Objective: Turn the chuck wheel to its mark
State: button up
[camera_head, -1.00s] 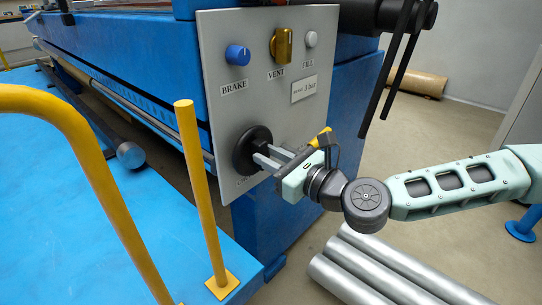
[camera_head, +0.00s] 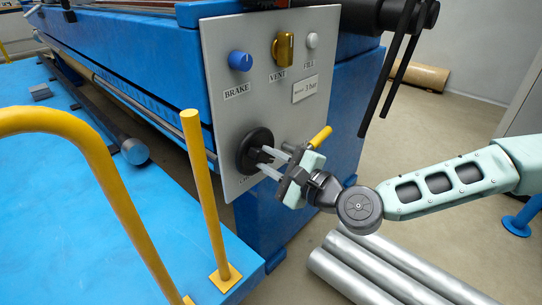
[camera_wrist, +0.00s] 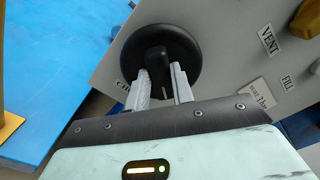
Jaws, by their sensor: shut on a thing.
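The chuck wheel (camera_head: 255,151) is a round black disc with a raised black bar across its face, low on the grey control panel. In the wrist view the black wheel (camera_wrist: 161,44) shows at the top centre. My gripper (camera_head: 266,161) is at the wheel, its two pale fingers shut on the wheel's raised bar. The fingers also show in the wrist view (camera_wrist: 158,82), one on each side of the bar. The label under the wheel is mostly hidden by my gripper. I cannot make out the mark.
Above the wheel, the panel (camera_head: 221,105) holds a blue BRAKE knob (camera_head: 240,61), a yellow VENT handle (camera_head: 283,47) and a white FILL button (camera_head: 312,40). A yellow post (camera_head: 205,190) and railing (camera_head: 75,125) stand to the left. Silver rolls (camera_head: 375,265) lie on the floor below my arm.

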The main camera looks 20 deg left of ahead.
jog(key=n, duration=0.3)
jog(key=shift+f+n+p, duration=0.1)
jog(key=shift+n+p, duration=0.3)
jog(key=n, duration=0.3)
jog(key=shift+f+n, duration=0.1)
jog(key=shift+n, duration=0.2)
jog(key=n, duration=0.6)
jog(key=shift+f+p, duration=0.25)
jog(key=shift+p, duration=0.05)
jog(key=n, duration=0.3)
jog(key=n+b, duration=0.1)
jog(key=n, duration=0.2)
jog(key=shift+w+d+f+n, duration=0.1)
jog(key=shift+w+f+n, duration=0.05)
jog(key=shift+n, duration=0.15)
jog(key=n+b, duration=0.2)
jog(key=n, duration=0.2)
jog(key=shift+w+n, duration=0.15)
jog(key=shift+n, duration=0.25)
jog(key=shift+d, duration=0.1)
jog(key=o, duration=1)
